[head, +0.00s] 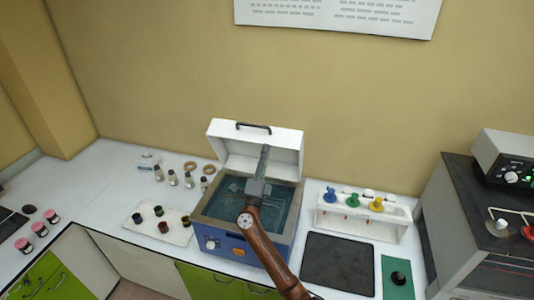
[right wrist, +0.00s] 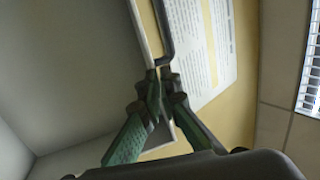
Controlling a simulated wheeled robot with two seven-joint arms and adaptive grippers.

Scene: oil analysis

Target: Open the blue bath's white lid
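The blue bath (head: 228,244) stands on the white bench with its water-filled basin (head: 283,206) uncovered. Its white lid (head: 285,147) is tipped up behind the basin, with its dark handle (head: 253,126) at the top. My right gripper (head: 265,150) reaches over the basin, its tips in front of the raised lid's inner side and below the handle. In the right wrist view, the fingertips (right wrist: 163,77) are close together near the lid's edge and the dark handle (right wrist: 163,32); nothing is clearly held between them. My left gripper is out of view.
A white tray with small dark cups (head: 148,228) and several small bottles (head: 173,178) stand left of the bath. A white rack (head: 338,218) with coloured knobs and a black mat (head: 338,265) are to its right. A grey instrument (head: 508,158) stands far right.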

